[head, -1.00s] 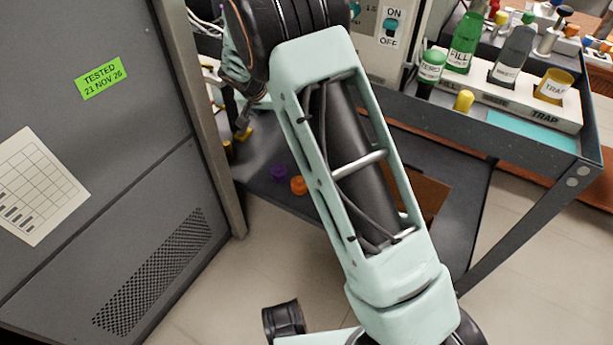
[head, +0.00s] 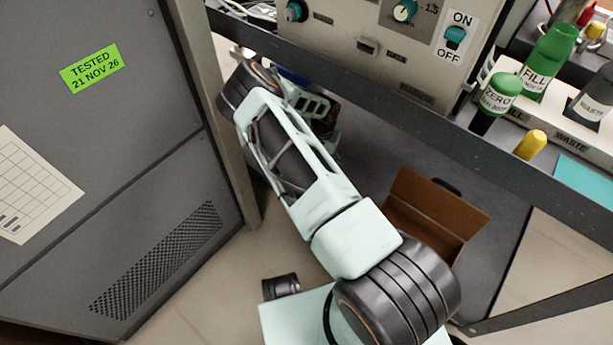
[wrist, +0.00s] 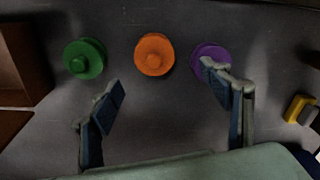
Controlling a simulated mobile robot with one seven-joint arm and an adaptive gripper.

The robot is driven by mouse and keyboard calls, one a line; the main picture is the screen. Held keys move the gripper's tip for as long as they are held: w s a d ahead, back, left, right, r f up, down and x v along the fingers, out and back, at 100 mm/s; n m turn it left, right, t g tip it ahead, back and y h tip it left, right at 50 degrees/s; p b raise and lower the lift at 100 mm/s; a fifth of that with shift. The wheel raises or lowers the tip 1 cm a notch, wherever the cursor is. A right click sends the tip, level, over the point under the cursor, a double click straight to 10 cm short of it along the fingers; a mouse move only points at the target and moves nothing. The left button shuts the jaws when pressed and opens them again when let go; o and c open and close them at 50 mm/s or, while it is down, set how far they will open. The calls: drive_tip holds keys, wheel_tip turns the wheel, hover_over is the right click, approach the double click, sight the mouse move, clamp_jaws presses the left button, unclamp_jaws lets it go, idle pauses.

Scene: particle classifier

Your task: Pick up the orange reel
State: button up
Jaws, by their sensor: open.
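In the wrist view the orange reel (wrist: 154,54) stands on a dark grey shelf, between a green reel (wrist: 85,58) on the left and a purple reel (wrist: 210,58) on the right. My gripper (wrist: 160,82) is open and empty. Its fingers are spread on either side, with the orange reel just beyond and between the fingertips. The right fingertip overlaps the purple reel in the picture; I cannot tell whether they touch. The left fingertip is near the green reel. In the head view my arm hides the reels and most of the gripper.
A brown open box (head: 431,222) stands on the lower shelf (head: 370,158), and its edge shows at the left in the wrist view. A yellow and grey item (wrist: 299,109) lies to the right there. The upper shelf's edge (head: 400,93) runs above my arm. A grey cabinet (head: 110,200) stands left.

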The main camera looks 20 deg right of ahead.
drive_tip(key=shift+s+f+g, duration=0.1)
drive_tip(key=shift+s+g, duration=0.2)
wheel_tip(320, 180, down, 5)
drive_tip(key=shift+f+b, duration=0.2)
drive_tip(key=shift+b, duration=0.9)
drive_tip(key=f+b, duration=0.1)
drive_tip(key=f, duration=0.2)
drive_tip(key=f+b, duration=0.1)
drive_tip(key=f, duration=0.1)
drive_tip(key=shift+w+d+f+b, duration=0.1)
drive_tip(key=shift+w+d+b, duration=0.05)
drive_tip(key=shift+d+b, duration=0.2)
drive_tip(key=c, duration=1.4)
